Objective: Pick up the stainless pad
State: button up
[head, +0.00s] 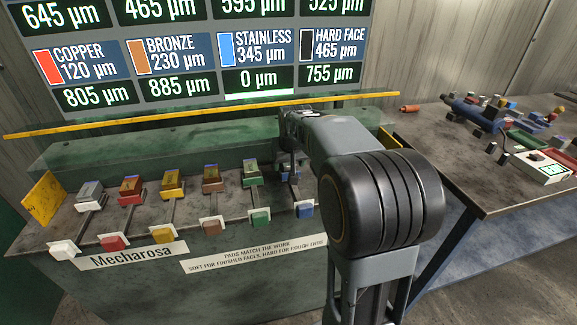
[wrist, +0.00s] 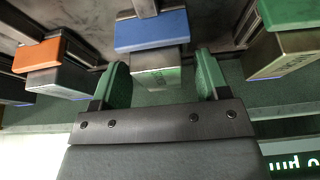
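The stainless pad is the block with a blue top (wrist: 150,32) and a grey metal body (wrist: 155,72) in the wrist view. My gripper (wrist: 160,66) is open, with a green-lined finger on each side of the grey body. A gap shows on the right side; the left finger is very close to it, and I cannot tell if it touches. In the head view my gripper (head: 290,168) is over the blue-marked station, behind the blue front block (head: 305,210), and my arm hides much of it.
An orange-topped block (wrist: 38,57) is left of the gripper and a green-topped block (wrist: 288,15) right, in the wrist view. White, red, yellow (head: 172,185), brown and green stations line the bench. A yellow rail (head: 200,117) runs behind. A cluttered table (head: 470,170) stands right.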

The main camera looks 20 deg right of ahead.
grip_shut()
jog(key=shift+r, duration=0.1)
dwell(0.3)
